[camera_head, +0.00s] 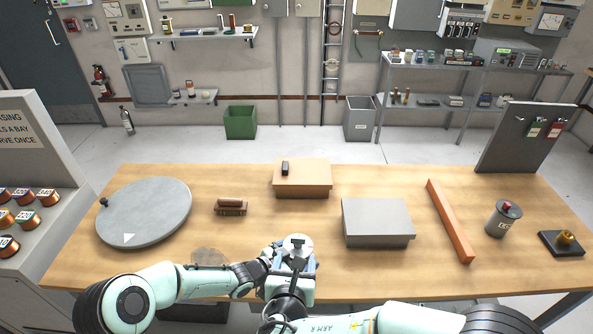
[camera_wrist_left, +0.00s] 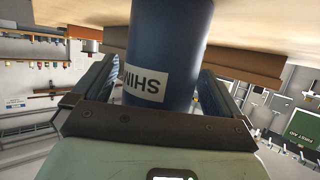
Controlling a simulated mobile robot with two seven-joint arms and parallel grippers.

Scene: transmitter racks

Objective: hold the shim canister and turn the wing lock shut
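The shim canister is a blue cylinder (camera_wrist_left: 168,45) with a white SHIM label in the left wrist view, where it appears upside down. In the head view its round grey top (camera_head: 298,242) shows near the table's front edge, with a small dark piece on it; I cannot make out how the wing lock is turned. My left gripper (camera_head: 296,260) has its fingers on both sides of the canister and is shut on it; the fingers also show in the left wrist view (camera_wrist_left: 160,88). My right arm comes in from the right, but its fingers cannot be made out among the crowded arm parts.
On the wooden table (camera_head: 250,180) are a round grey plate (camera_head: 150,212), a brush (camera_head: 231,206), a cardboard-coloured box (camera_head: 302,180), a grey box (camera_head: 377,222), an orange bar (camera_head: 449,220), a grey can (camera_head: 503,218) and a black base with a brass knob (camera_head: 563,242).

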